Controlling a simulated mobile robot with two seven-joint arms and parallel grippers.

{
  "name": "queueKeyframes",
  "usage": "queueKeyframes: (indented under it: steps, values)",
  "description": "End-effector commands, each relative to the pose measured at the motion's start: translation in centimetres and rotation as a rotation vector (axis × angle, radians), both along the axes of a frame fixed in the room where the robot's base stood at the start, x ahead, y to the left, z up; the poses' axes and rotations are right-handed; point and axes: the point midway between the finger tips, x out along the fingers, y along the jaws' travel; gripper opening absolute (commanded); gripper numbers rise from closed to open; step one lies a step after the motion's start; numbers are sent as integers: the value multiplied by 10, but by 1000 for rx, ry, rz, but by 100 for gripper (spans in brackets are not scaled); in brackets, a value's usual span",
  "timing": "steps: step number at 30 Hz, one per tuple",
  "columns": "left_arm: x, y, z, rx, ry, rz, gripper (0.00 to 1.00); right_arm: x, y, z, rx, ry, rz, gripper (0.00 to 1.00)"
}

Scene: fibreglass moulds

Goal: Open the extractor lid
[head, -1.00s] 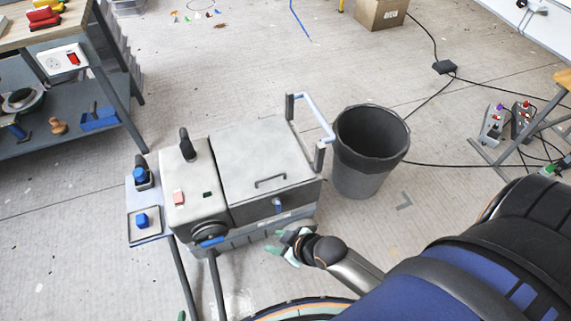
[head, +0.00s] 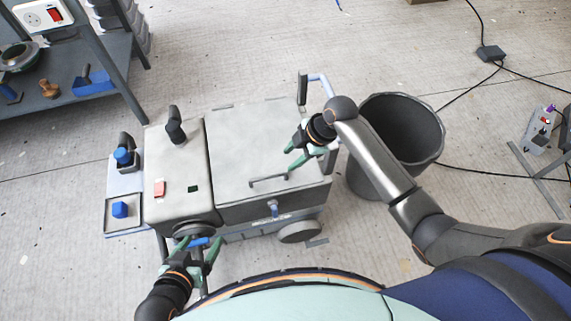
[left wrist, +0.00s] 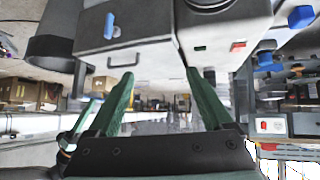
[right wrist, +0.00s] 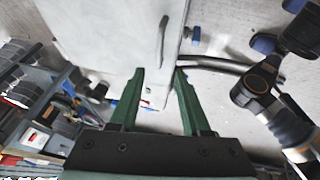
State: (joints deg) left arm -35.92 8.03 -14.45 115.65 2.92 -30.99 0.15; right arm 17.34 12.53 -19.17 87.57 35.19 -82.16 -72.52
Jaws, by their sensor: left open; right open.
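The extractor is a grey wheeled box with a flat, shut lid (head: 245,140) on its right part. A thin dark bar handle (head: 268,183) sits near the lid's front edge; it also shows in the right wrist view (right wrist: 163,38) and the left wrist view (left wrist: 124,61). A blue latch (head: 274,208) is on the front face. My right gripper (head: 289,160) is open and empty over the lid, just behind and right of the handle, apart from it. My left gripper (head: 205,243) is open and empty in front of the extractor's round dark port.
A dark bin (head: 400,130) stands right of the extractor, close to my right arm. A blue-grey push bar (head: 322,84) rises at the lid's right side. A side shelf with blue knobs (head: 121,209) is at left. A workbench (head: 85,70) stands at upper left.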

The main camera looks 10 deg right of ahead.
Motion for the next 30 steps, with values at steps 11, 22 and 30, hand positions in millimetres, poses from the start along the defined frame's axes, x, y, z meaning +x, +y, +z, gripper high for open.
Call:
queueKeyframes:
  steps: [11, 22, 30]
  values:
    - [-1, 1, -14, 2, -5, -2, 84, 8, 18, -43, -1, 4, 16, 47]
    - [-4, 6, -33, 9, -2, 2, 84, 21, 43, -103, -2, 1, 15, 47]
    - [-5, 7, -34, 11, -3, 4, 84, 24, 48, -112, -3, 0, 14, 47]
